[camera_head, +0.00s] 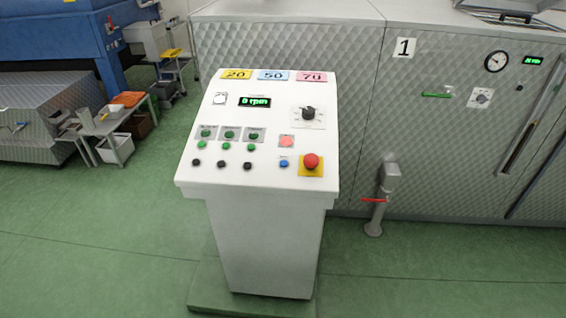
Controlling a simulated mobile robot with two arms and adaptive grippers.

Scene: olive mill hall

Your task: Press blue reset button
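The blue reset button (284,163) is a small round blue button low on the sloped top of a white control console (265,240). The display (254,101) reads 0 rpm in green. Neither of my grippers is in view, and nothing touches the console.
A quilted metal machine (440,130) marked 1 stands behind and right of the console. A grey pipe stub with a red handle (376,200) rises from the floor at its right. A small table with bins (112,125) stands at left. Green floor in front is clear.

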